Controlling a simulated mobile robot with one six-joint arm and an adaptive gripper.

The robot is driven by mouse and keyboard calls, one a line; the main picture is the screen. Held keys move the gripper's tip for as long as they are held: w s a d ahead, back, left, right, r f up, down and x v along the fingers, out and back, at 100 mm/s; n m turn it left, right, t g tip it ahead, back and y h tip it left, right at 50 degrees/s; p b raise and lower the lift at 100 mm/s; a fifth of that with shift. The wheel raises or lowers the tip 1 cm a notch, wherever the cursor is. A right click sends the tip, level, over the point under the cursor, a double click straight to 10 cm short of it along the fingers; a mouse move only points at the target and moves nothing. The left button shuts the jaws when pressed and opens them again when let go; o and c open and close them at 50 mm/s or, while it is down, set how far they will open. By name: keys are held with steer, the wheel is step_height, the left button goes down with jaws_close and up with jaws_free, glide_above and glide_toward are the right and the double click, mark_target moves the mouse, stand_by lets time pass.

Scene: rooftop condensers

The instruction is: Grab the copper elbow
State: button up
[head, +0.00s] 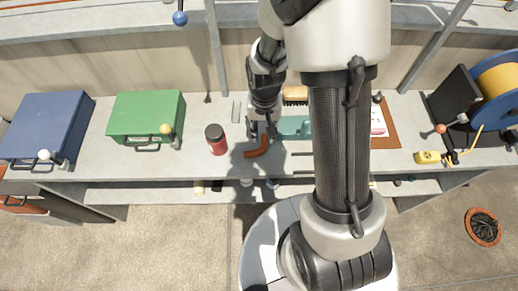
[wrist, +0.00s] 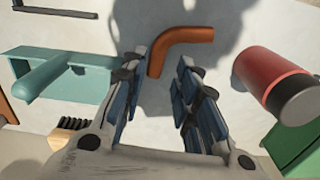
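The copper elbow (head: 258,147) is a bent orange-brown pipe lying on the grey bench, just in front of my gripper (head: 261,130). In the wrist view, the copper elbow (wrist: 184,38) lies beyond the fingertips. One leg points down toward the gap between them and the other reaches to the right. My gripper (wrist: 162,60) is open and its blue-padded fingers stand apart with nothing held between them. I cannot tell how high the fingertips are above the bench.
A red can with a dark lid (head: 217,140) stands left of the elbow. A teal object (head: 294,127) and a brush (head: 295,95) lie to the right and behind. A green case (head: 146,113) and blue case (head: 47,124) fill the left. The bench's front edge is close to the elbow.

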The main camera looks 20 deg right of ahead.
mark_target(264, 141)
steer(key=f+b, duration=0.2)
steer(key=f, duration=0.3)
steer(key=shift+d+f+b, duration=0.2)
steer(key=shift+b, duration=0.15)
steer(key=shift+r, duration=0.1)
steer(key=shift+c, duration=0.4)
jaws_close()
